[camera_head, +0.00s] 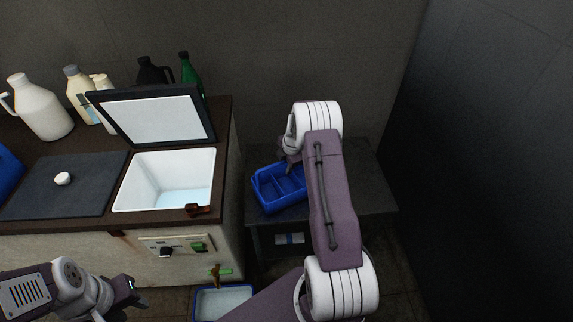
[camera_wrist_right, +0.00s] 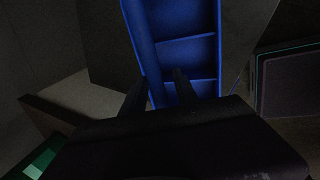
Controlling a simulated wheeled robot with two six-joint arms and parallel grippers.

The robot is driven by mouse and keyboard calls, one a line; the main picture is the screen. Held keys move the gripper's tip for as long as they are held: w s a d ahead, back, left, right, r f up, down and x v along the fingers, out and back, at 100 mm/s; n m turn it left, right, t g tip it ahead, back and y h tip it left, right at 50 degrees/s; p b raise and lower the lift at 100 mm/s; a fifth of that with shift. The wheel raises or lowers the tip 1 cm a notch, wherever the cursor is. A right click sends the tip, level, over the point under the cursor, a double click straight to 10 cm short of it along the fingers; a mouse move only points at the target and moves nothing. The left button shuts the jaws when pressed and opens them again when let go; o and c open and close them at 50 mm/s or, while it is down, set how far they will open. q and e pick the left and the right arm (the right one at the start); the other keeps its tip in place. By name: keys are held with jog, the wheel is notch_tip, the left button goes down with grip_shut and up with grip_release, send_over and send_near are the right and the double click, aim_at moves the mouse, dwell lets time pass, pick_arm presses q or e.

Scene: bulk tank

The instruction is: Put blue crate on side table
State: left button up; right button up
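The blue crate (camera_head: 268,193), with dividers inside, sits on the dark side table (camera_head: 367,190) to the right of the tank counter. The crate (camera_wrist_right: 187,50) also shows in the right wrist view. My right gripper (camera_head: 288,164) is at the crate's far side in the head view, partly hidden by its own arm. In the right wrist view its two fingers (camera_wrist_right: 161,77) stand apart at the crate's side wall, with blue between them; contact is unclear. My left gripper (camera_head: 138,291) is open and empty, low at the left, in front of the counter.
The counter holds an open white tank (camera_head: 150,190) with a raised lid (camera_head: 158,117), several bottles, and a dark mat (camera_head: 60,195). A pale blue tray (camera_head: 222,301) lies on the floor. The side table's right part is clear; a dark wall (camera_head: 480,150) stands beyond.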

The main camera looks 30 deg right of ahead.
jog(key=v, duration=1.2)
jog(key=s+a+r+m+g, duration=0.1)
jog(key=s+a+m, duration=0.55)
jog(key=a, duration=0.55)
jog(key=s+a+m+g, duration=0.1)
jog(key=s+a+m, duration=0.9)
jog(key=s, duration=0.4)
jog(key=shift+f+y, duration=0.2)
jog(key=shift+y, duration=0.1)
